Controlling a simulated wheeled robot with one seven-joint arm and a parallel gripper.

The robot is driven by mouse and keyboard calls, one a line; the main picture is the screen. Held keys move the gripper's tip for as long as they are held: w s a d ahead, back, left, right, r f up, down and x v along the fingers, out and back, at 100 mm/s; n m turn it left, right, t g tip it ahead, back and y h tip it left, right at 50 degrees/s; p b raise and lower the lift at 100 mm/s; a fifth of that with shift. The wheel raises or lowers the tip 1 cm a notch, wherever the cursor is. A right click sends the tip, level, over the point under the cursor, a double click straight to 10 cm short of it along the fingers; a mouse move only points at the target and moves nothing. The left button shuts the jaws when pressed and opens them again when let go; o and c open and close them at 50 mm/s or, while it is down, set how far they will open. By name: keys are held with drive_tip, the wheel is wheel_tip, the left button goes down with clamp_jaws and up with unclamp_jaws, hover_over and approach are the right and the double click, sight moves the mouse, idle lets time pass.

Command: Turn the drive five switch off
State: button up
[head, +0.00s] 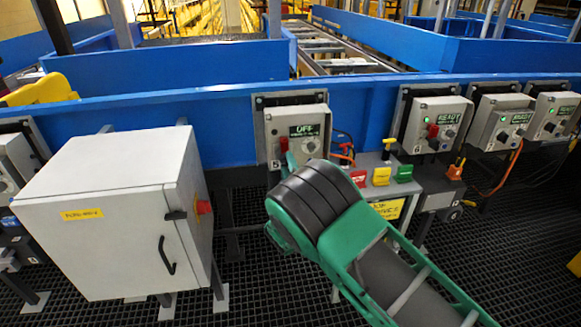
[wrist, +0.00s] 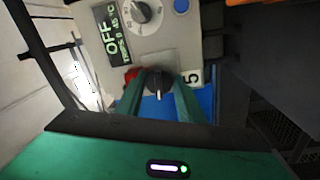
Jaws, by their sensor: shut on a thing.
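The drive five control box (head: 297,125) is a grey box on the blue beam, and its green display (head: 307,131) reads OFF. In the wrist view the same box (wrist: 178,45) carries a "5" label, a display (wrist: 113,38) reading OFF, and a dial (wrist: 140,12). My gripper (wrist: 161,90) is shut on this switch, a green finger on each side. In the head view my gripper (head: 289,159) reaches the box's lower left; my arm hides part of the area below.
Similar drive boxes stand to the right, one labelled 6 (head: 437,125) with a READY display. A pedestal with red, yellow and green tags (head: 381,176) is close right of my arm. A grey cabinet (head: 110,215) stands left. Black grating covers the floor.

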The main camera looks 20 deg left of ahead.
drive_tip(key=shift+w+d+n, duration=0.2)
drive_tip(key=shift+n, duration=0.4)
drive_tip(key=o, duration=1)
drive_tip(key=shift+o, duration=0.3)
drive_tip(key=shift+a+n, duration=0.1)
drive_tip(key=shift+n, duration=0.2)
drive_tip(key=shift+s, duration=0.15)
drive_tip(key=v, duration=1)
drive_tip(key=shift+s+d, duration=0.15)
drive_tip(key=shift+d, duration=0.1)
drive_tip(key=shift+f, duration=0.1)
